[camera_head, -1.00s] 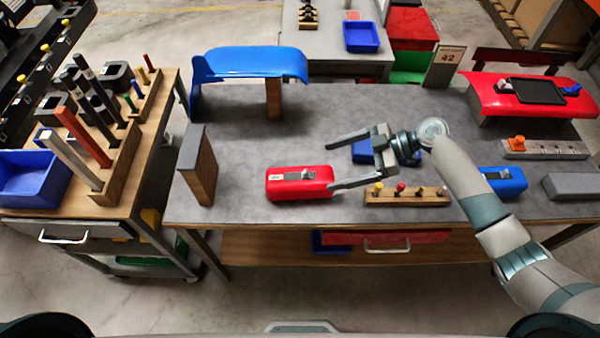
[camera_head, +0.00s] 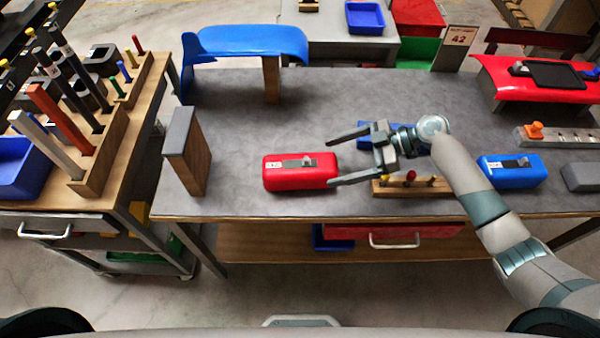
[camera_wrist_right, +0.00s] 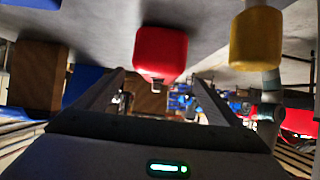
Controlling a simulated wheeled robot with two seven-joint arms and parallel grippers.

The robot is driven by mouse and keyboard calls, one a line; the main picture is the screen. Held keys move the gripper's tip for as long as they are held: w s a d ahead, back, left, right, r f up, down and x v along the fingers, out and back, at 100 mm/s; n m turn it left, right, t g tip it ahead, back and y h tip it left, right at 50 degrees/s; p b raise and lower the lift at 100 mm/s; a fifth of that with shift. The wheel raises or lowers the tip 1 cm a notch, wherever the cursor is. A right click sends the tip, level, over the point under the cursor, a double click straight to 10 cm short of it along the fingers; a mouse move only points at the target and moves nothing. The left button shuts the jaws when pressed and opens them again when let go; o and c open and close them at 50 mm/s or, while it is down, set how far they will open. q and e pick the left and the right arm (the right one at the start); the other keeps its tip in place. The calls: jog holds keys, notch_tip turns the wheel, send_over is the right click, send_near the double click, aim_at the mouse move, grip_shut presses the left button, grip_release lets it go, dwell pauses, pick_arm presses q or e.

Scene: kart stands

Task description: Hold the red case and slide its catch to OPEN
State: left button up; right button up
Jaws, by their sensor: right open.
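The red case (camera_head: 300,178) lies on the grey tabletop left of the middle. Its catch (camera_head: 303,161) is a small grey slider on a dark strip on top, with a white label at the strip's left end. My right gripper (camera_head: 332,160) is open, its fingers pointing left toward the case's right end. In the right wrist view the red case (camera_wrist_right: 160,52) shows end-on between the spread fingers (camera_wrist_right: 158,82), and nothing is held. I cannot tell whether a finger touches the case. My left gripper is not in view.
A peg block (camera_head: 412,187) stands right of the case, close to my right gripper. A blue case (camera_head: 512,172) and a grey block (camera_head: 584,177) lie farther right. A wooden block with a grey top (camera_head: 187,152) stands at left.

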aim_at(328, 164)
jog(key=shift+f, duration=0.25)
jog(key=shift+a, duration=0.1)
dwell(0.3)
jog(key=shift+x, duration=0.85)
jog(key=x, duration=0.4)
jog(key=b+x, duration=0.2)
jog(key=x, duration=0.1)
jog(key=shift+f, duration=0.1)
jog(key=shift+a+f+b, duration=0.2)
jog(key=shift+a+b, duration=0.15)
jog(key=shift+a, duration=0.1)
